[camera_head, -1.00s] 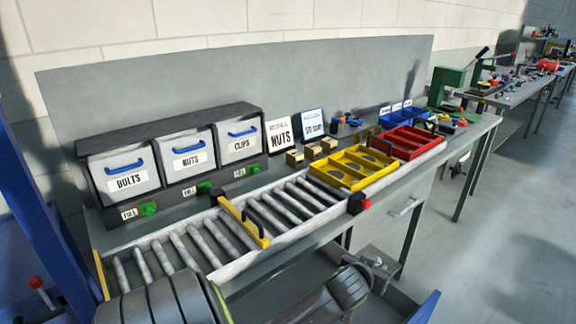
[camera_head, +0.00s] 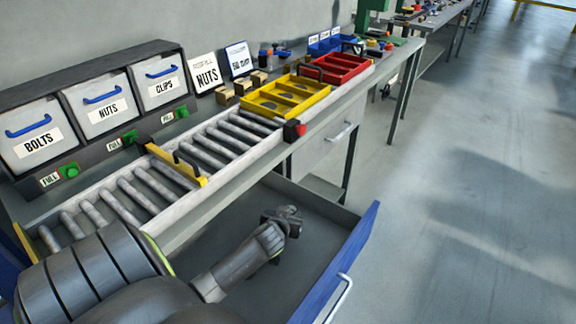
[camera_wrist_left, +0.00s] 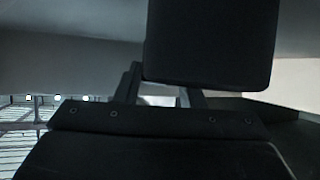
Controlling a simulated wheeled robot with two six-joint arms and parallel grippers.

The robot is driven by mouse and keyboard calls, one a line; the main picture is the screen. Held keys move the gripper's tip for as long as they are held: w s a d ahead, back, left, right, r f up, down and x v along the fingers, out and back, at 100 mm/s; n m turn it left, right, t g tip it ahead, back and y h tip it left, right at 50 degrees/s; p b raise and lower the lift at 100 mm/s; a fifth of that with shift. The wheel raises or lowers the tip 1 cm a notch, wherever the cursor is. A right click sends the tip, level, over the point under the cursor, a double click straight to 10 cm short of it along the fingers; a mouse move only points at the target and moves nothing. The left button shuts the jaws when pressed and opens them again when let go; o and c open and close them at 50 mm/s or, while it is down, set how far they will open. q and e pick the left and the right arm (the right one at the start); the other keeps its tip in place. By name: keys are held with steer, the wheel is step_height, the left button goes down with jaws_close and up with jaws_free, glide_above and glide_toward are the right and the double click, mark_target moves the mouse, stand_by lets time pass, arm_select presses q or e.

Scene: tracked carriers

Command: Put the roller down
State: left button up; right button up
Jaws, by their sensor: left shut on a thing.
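My left gripper (camera_head: 284,218) is over the open drawer (camera_head: 325,262) below the bench, in the head view. It is shut on a small dark thing, which I take to be the roller; its shape is hard to make out. In the left wrist view a dark, round-cornered block (camera_wrist_left: 210,42) covers the ends of the gripper's fingers. I cannot tell whether it touches the drawer floor. My right gripper is not in view.
A roller track (camera_head: 143,204) with a yellow crossbar (camera_head: 180,166) runs along the bench. A yellow tray (camera_head: 286,97) and a red tray (camera_head: 335,69) stand at its far end. Labelled bins (camera_head: 96,107) stand behind. The drawer floor around my gripper looks bare.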

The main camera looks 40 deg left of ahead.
arm_select(q)
steer(key=shift+f, duration=0.4)
steer(key=shift+f, duration=0.1)
steer(key=o, duration=1)
steer(key=shift+o, duration=0.2)
steer(key=shift+r, duration=0.2)
steer(key=p+v, duration=0.1)
steer(key=v, duration=1.1)
